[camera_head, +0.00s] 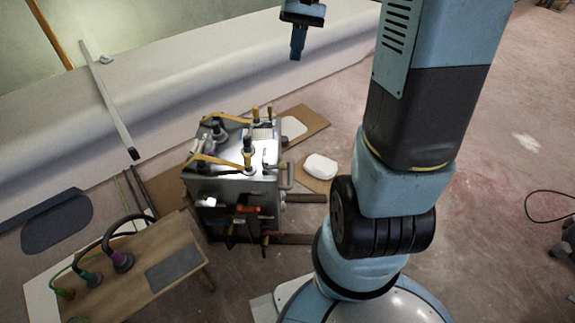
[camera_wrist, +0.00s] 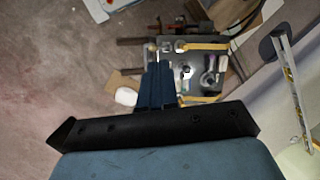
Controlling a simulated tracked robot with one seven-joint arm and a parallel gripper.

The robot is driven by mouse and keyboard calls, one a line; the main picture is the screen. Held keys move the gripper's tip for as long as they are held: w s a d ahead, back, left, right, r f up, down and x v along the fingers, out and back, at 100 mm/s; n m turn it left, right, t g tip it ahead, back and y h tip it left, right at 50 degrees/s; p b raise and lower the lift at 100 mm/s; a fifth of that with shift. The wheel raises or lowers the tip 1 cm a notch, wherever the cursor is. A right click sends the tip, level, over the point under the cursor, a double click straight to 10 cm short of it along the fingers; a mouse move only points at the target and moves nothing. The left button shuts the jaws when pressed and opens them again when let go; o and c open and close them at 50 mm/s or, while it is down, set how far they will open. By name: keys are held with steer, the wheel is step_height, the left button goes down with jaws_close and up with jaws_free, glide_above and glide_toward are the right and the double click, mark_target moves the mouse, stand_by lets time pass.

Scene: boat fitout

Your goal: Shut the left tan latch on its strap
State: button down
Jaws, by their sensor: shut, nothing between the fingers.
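A grey metal box (camera_head: 232,186) stands on the floor left of centre in the head view. Two tan-yellow strap-like pieces lie on its top, one along the near left (camera_head: 217,160) and one at the back (camera_head: 226,118). Which one is the left latch, and whether either is shut, is too small to tell. In the wrist view the box top shows beyond my fingers, with yellow pieces at its upper (camera_wrist: 206,46) and lower (camera_wrist: 203,99) edges. My gripper (camera_head: 296,56) is shut and empty, high above and apart from the box. Its fingers (camera_wrist: 157,70) hide part of the box in the wrist view.
Several upright tools and fittings crowd the box top. A wooden bench (camera_head: 150,287) with hose-like loops stands at the near left. A white rounded item (camera_head: 320,167) lies on cardboard right of the box. The pale hull (camera_head: 180,80) runs behind. Floor at the right is mostly clear.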

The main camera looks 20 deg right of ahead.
steer(key=w+d+f+m+g+y, duration=0.1)
steer(key=w+d+f+g+y, duration=0.2)
steer(key=f, duration=0.7)
steer(key=w+d+f+m+y, duration=0.15)
steer(key=w+f+y, duration=0.3)
steer(key=f, duration=0.55)
steer(key=w+d+f+m+g+y, duration=0.1)
steer(key=w+d+f+g+y, duration=0.2)
steer(key=f, duration=0.6)
steer(key=s+f+m+t+y, duration=0.2)
steer(key=f+t+y, duration=0.1)
steer(key=f, duration=0.6)
steer(key=s+d+f+m+t+y, duration=0.1)
steer(key=s+f+m+t+y, duration=0.1)
steer(key=f, duration=0.8)
steer(key=s+f+m+t+y, duration=0.2)
steer(key=f+y, duration=0.4)
steer(key=f, duration=0.4)
steer(key=m+t, duration=0.1)
steer(key=t, duration=0.1)
steer(key=shift+s+d+f+t+y, duration=0.2)
steer(key=shift+d+t+y, duration=0.1)
steer(key=shift+d+y, duration=0.1)
